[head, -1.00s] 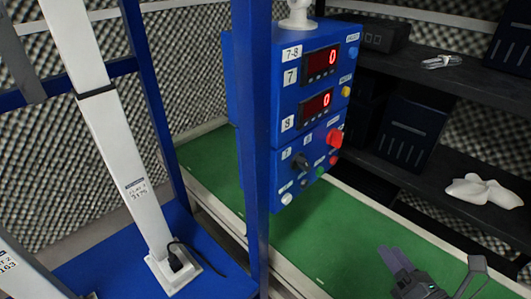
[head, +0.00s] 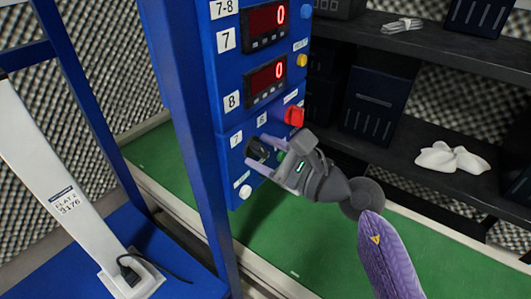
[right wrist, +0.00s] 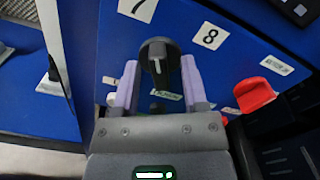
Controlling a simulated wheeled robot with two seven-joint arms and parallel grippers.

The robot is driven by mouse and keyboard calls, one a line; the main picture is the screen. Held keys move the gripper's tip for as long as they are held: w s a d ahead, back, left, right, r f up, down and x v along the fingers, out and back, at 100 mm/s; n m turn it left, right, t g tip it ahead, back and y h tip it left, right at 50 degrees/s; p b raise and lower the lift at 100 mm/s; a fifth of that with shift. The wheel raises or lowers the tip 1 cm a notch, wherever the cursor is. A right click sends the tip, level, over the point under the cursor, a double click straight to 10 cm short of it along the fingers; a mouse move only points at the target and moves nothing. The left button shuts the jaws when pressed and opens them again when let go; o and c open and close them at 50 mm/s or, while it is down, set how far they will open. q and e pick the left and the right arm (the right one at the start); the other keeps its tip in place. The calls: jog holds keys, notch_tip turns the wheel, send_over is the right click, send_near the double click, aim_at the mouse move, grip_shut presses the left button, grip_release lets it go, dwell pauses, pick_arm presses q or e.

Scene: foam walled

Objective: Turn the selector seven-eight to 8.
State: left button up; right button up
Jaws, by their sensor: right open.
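The selector seven-eight is a black knob (head: 257,151) low on the blue control box (head: 226,150), between the labels 7 and 8. In the right wrist view the knob (right wrist: 156,54) stands between the labels 7 (right wrist: 139,8) and 8 (right wrist: 210,36). I cannot tell surely which label its pointer faces. My right gripper (head: 262,153) is at the box front with its pale purple fingers apart. In the right wrist view the fingers (right wrist: 158,78) lie on either side of the knob, with gaps showing. My left gripper is not in view.
A red knob (head: 293,116) sits close, up and right of the selector. A white button (head: 245,191) is below it, and a green button is partly hidden by my gripper. Two displays (head: 266,23) read 0. A blue post (head: 185,120) stands left of the box.

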jog(key=shift+c, duration=0.4)
grip_shut()
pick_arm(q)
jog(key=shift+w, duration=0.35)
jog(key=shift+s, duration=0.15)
